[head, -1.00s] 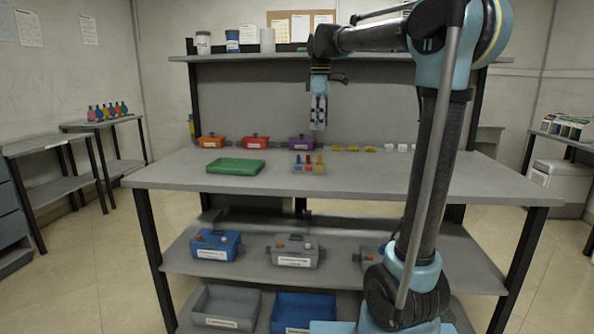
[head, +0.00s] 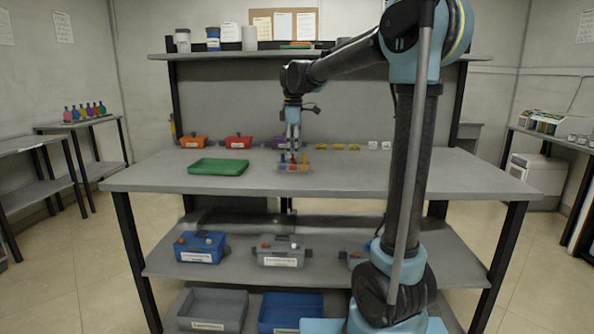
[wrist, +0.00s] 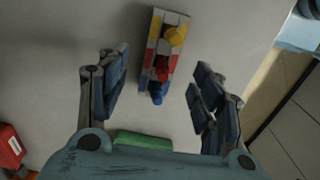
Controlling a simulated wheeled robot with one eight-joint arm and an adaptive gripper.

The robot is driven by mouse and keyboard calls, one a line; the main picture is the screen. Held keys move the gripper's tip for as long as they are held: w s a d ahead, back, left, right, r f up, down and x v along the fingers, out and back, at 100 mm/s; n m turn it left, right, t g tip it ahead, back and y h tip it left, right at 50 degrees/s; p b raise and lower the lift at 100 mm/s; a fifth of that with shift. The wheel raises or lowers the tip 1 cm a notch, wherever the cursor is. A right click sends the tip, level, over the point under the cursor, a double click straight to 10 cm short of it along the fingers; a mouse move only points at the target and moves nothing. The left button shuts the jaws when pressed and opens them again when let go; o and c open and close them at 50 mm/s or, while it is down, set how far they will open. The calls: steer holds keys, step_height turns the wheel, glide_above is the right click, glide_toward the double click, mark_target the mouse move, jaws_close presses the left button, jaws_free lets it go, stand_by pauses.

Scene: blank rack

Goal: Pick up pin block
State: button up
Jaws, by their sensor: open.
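The pin block (head: 308,168) is a small grey block with blue, red and yellow pins in a row on the tabletop. In the wrist view the pin block (wrist: 152,55) lies between my finger lines, with the yellow pin farthest from my palm and the blue pin nearest. My gripper (head: 293,150) points down just above the block. Its two fingers (wrist: 157,85) are spread apart, with bare table showing between each finger and the block. In the head view the fingers partly hide the block.
A green tray (head: 218,167) lies left of the block on the table (head: 400,185). Orange, red and purple bins stand at the back, and yellow and white small pieces (head: 354,147) lie at the back right. A shelf (head: 220,54) spans above the rear edge.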

mark_target(295, 163)
steer(key=shift+d+f, duration=0.15)
steer(key=shift+f, duration=1.35)
steer(key=shift+d+f, duration=0.1)
steer(key=shift+f, duration=1.35)
steer(key=shift+c, duration=0.6)
steer(key=c, duration=1)
